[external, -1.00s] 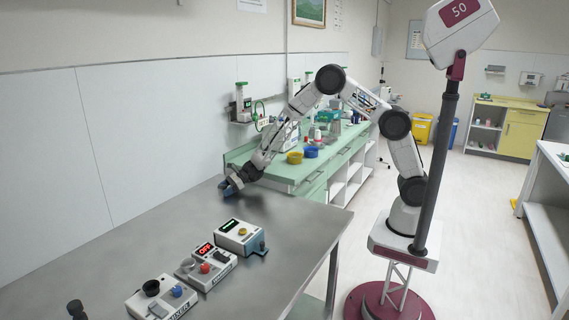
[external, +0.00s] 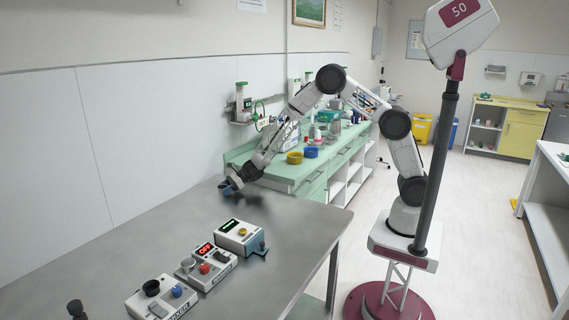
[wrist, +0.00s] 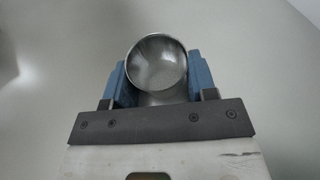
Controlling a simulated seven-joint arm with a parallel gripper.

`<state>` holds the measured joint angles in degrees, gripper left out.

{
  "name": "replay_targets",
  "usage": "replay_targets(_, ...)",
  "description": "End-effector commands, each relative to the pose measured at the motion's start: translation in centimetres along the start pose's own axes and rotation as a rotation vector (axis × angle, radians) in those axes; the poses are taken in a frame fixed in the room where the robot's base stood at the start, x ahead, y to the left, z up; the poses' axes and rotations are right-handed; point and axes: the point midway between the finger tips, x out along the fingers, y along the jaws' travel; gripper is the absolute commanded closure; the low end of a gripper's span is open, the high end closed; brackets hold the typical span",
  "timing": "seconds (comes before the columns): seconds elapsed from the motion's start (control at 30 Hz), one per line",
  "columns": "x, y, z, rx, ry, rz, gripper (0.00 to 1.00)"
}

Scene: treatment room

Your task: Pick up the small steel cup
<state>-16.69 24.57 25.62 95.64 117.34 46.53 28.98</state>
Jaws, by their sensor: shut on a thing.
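The small steel cup (wrist: 157,62) shows in the wrist view between the two blue fingers of my gripper (wrist: 159,80). Its round open mouth faces the camera, and a finger touches it on each side. My gripper is shut on it. In the external view my gripper (external: 230,186) is at the far end of the grey steel table (external: 150,240), low over the top. The cup cannot be made out there, and I cannot tell whether it touches the table.
Several control boxes stand along the table's right side, the nearest to my gripper being a box with a green display (external: 240,238). A green counter (external: 290,175) behind holds a yellow bowl (external: 295,157) and a blue bowl (external: 311,152). The table's left part is clear.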

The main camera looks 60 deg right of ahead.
Motion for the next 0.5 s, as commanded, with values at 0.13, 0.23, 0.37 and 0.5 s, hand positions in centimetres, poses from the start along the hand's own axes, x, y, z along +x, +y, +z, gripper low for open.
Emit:
replay_targets(0.13,-0.3,-0.1,0.8,-0.002,-0.001,0.0,0.71)
replay_targets(0.23,-0.7,-0.1,1.6,-0.002,-0.002,-0.001,0.71)
replay_targets(0.37,-1.3,-0.2,3.3,-0.003,-0.003,-0.001,0.71)
replay_targets(0.5,-2.7,1.0,2.7,0.002,0.0,0.0,0.71)
